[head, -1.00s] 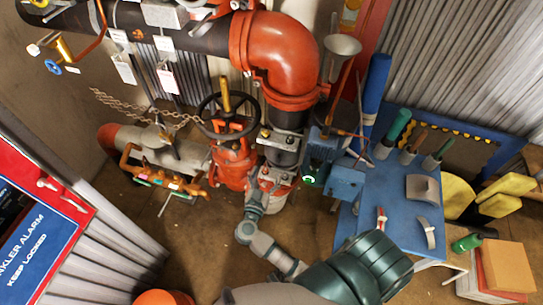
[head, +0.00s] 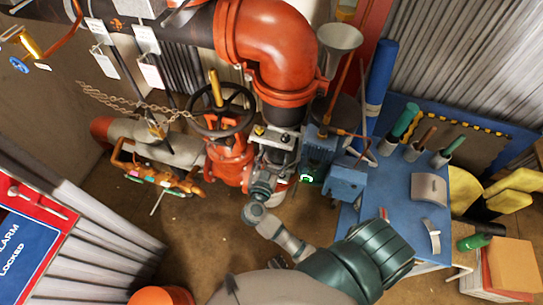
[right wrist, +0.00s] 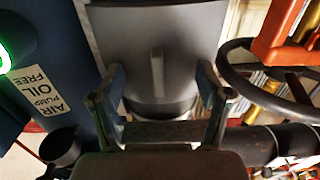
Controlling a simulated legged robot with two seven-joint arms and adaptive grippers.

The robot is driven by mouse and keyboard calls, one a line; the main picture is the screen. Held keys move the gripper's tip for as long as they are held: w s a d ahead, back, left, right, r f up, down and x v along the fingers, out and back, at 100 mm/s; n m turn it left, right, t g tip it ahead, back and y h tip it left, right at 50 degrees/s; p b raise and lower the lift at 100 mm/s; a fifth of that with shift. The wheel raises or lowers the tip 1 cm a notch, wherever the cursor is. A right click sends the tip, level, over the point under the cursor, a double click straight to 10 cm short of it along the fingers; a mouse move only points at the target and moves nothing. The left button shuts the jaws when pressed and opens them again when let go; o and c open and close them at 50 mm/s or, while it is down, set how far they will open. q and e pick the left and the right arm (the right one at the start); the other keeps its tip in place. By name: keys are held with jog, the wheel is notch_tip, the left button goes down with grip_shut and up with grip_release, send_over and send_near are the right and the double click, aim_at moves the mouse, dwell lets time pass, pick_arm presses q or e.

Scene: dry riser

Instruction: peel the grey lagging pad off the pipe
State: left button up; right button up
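The grey lagging pad (right wrist: 130,30) fills the upper middle of the right wrist view, curved at its lower edge, with a raised grey tab (right wrist: 157,70) on its face. My right gripper (right wrist: 160,88) is open, one finger on each side of the tab, with clear gaps between. I cannot tell how far the tips are from the pad. In the head view my right gripper (head: 265,180) is at the upright pipe below the orange elbow (head: 270,40). The pad there (head: 277,140) is small and partly hidden by fittings. My left gripper is not in view.
A red valve with a black handwheel (head: 222,112) stands close left of the gripper. A blue pump (head: 318,155) stands close right. A blue bench (head: 385,210) holds tools and a curved grey piece (head: 428,188).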

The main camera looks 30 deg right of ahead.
jog(key=shift+d+f, duration=0.1)
jog(key=shift+d, duration=0.5)
jog(key=c, duration=0.4)
jog(key=shift+s+d, duration=0.15)
jog(key=shift+d, duration=0.05)
jog(key=shift+c, duration=0.5)
jog(key=shift+a, duration=0.2)
jog(key=shift+c, duration=0.2)
jog(key=shift+a, duration=0.65)
jog(key=shift+c, duration=1.2)
jog(key=shift+a+r, duration=0.15)
jog(key=shift+r, duration=0.05)
jog(key=shift+c, duration=1.3)
jog(key=shift+d+r, duration=0.1)
jog(key=shift+d, duration=0.25)
jog(key=shift+c, duration=0.2)
jog(key=o, duration=0.6)
jog(key=shift+r, duration=0.2)
jog(key=c, duration=0.7)
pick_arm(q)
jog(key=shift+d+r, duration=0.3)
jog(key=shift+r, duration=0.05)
pick_arm(e)
jog(key=shift+s, duration=0.1)
jog(key=shift+c, duration=0.2)
